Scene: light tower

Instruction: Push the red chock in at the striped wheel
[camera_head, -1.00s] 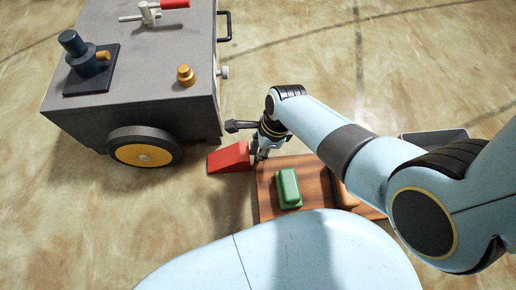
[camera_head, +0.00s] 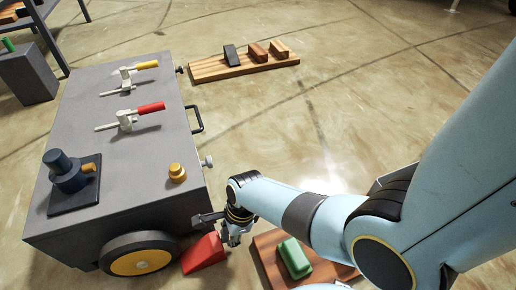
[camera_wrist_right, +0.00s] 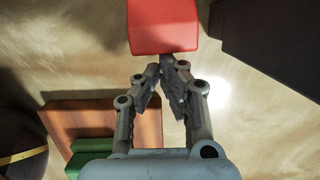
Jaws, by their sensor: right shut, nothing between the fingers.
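The red chock (camera_head: 204,253) is a wedge on the floor beside the cart's near wheel (camera_head: 140,258), which has a dark tyre and a yellow hub; no stripes show on it. The chock's low end is at or very near the tyre; I cannot tell whether they touch. My right gripper (camera_head: 234,240) is shut and empty at the chock's tall end. In the right wrist view the chock (camera_wrist_right: 163,25) lies straight ahead of the closed fingertips (camera_wrist_right: 170,66), touching or almost touching. My left gripper is not in view.
The grey cart (camera_head: 120,170) carries two clamps, a dark valve and a yellow knob. A wooden board (camera_head: 267,254) with a green block (camera_head: 294,258) lies right of the gripper. Another board (camera_head: 215,70) with several blocks lies farther back. Open floor lies between.

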